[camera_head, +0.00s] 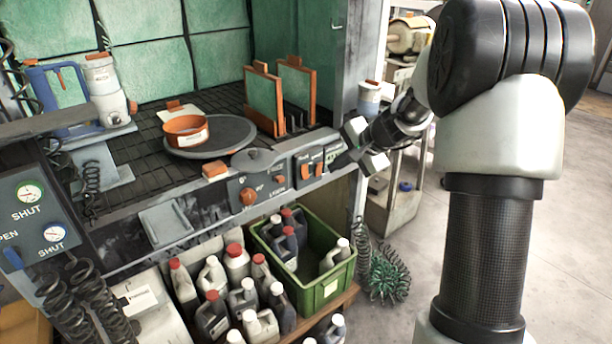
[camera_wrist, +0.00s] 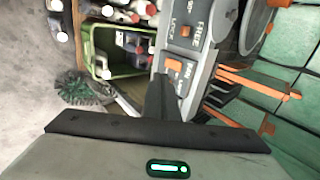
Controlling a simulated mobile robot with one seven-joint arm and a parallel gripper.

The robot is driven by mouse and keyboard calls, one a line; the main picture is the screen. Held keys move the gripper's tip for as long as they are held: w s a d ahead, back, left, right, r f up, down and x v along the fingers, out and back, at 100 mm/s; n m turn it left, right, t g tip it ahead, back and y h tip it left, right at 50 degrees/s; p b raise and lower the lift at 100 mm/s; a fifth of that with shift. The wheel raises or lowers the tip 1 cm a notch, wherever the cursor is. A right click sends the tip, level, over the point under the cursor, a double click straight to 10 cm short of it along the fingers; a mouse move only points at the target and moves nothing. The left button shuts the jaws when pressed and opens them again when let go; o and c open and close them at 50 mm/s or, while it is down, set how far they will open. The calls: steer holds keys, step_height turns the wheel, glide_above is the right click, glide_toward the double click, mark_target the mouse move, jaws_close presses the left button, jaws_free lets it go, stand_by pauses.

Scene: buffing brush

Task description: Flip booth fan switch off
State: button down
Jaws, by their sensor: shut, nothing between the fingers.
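The control panel (camera_head: 262,187) runs along the front edge of the booth. The other orange switch (camera_wrist: 173,65) has a label partly hidden and too small to read surely; I cannot tell for certain which is the fan switch. My gripper (camera_head: 338,163) is at the panel's right end. In the wrist view its dark fingers (camera_wrist: 158,84) are shut and empty, tips close beside the second switch; contact is unclear.
An orange knob (camera_head: 248,196) sits farther left on the panel. A turntable (camera_head: 228,139) with an orange ring (camera_head: 186,130) and upright green filter panels (camera_head: 264,98) stand behind. A green crate (camera_head: 326,291) with bottles is below.

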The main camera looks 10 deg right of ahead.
steer(key=shift+w+d+f, duration=0.2)
steer(key=shift+w+f, duration=0.1)
steer(key=shift+f, duration=0.1)
steer(key=b, duration=0.1)
glide_toward(305, 177)
step_height(305, 177, down, 4)
steer(key=shift+w+a+f, duration=0.15)
steer(key=shift+w+a, duration=0.3)
steer(key=shift+w, duration=0.35)
steer(key=shift+w+a+f, duration=0.15)
steer(key=shift+w+a, duration=0.3)
steer(key=shift+w, duration=0.3)
steer(key=shift+w+a+f+b, duration=0.1)
steer(key=shift+w+f+b, duration=0.15)
steer(key=shift+b, duration=0.1)
steer(key=shift+s+r, duration=0.1)
steer(key=shift+r, duration=0.1)
